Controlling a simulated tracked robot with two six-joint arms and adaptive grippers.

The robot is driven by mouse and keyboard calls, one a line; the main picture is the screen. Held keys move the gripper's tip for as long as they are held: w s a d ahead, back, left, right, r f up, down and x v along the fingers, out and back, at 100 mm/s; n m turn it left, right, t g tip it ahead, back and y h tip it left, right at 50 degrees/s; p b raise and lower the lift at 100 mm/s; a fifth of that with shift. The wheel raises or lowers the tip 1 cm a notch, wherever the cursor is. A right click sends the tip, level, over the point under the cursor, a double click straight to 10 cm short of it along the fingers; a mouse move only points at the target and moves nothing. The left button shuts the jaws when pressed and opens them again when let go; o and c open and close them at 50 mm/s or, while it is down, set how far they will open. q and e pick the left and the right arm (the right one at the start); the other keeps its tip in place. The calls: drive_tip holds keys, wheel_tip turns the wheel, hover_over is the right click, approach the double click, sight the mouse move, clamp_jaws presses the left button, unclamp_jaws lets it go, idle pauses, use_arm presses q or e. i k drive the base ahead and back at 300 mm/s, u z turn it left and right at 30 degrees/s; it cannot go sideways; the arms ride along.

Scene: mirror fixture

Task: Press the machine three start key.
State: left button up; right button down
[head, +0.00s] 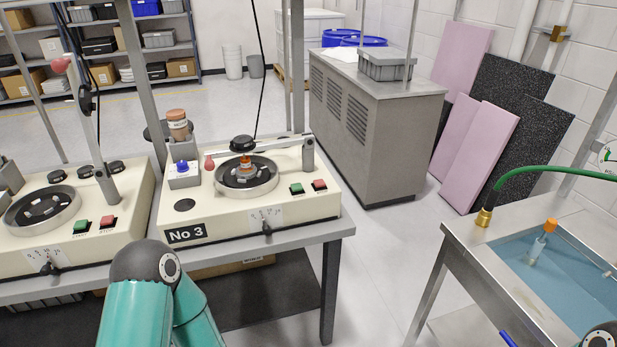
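The cream machine marked No 3 (240,215) stands on the bench in the middle of the head view. On its right front are a green key (296,188) and a red key (319,184), side by side. The labels under them are too small to read; the green one looks like the start key. A round dish (247,176) with an orange-topped piece sits on the machine's top. A teal arm of mine comes up from the bottom edge in front of the bench, and part of another shows at the bottom right corner. Neither gripper is in view.
A similar machine (75,212) with its own green and red keys stands at the left. A metal sink table (467,232) with a green hose (540,173) is at the right. Upright posts rise behind the bench. Floor is clear between bench and sink.

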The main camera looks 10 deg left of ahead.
sight(296, 187)
drive_tip(key=u, duration=0.2)
drive_tip(key=i, duration=0.7)
drive_tip(key=u, duration=0.8)
